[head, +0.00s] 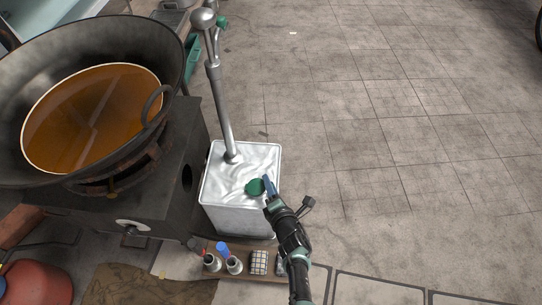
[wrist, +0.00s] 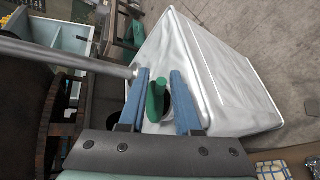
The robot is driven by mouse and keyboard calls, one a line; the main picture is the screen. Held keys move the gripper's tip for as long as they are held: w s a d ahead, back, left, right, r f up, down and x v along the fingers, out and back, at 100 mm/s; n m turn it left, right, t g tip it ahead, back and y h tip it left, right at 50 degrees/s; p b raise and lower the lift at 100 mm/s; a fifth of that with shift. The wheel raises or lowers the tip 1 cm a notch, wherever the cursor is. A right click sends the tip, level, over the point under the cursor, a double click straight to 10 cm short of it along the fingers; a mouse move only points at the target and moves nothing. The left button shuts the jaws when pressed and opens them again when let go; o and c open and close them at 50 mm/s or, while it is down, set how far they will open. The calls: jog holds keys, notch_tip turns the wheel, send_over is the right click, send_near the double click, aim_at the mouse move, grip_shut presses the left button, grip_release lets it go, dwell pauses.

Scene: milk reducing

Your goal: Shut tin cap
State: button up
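The silver square tin (head: 222,205) stands on the floor beside the stove, with a metal pipe rising from its top. Its green cap (head: 255,187) is on the top near the right edge. In the wrist view the green cap (wrist: 155,100) stands up beside a round opening that is partly hidden behind it. My gripper (head: 268,184) is at the cap's right side in the head view. In the wrist view the blue fingers of my gripper (wrist: 160,76) are apart, one on each side of the cap, with gaps visible. The tin also shows there (wrist: 215,75).
A large black wok (head: 90,35) of orange-brown liquid sits on the dark stove (head: 165,190) to the left. A low shelf with small jars (head: 234,265) is in front of the tin. The metal pipe (head: 220,105) rises behind the cap. Tiled floor (head: 400,130) to the right is clear.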

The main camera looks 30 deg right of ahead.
jog(key=shift+o, duration=0.5)
jog(key=shift+d, duration=0.1)
jog(key=shift+s+r, duration=0.15)
jog(key=shift+s, duration=0.1)
jog(key=p+v, duration=0.7)
jog(key=v, duration=0.5)
jog(key=shift+s+a, duration=0.2)
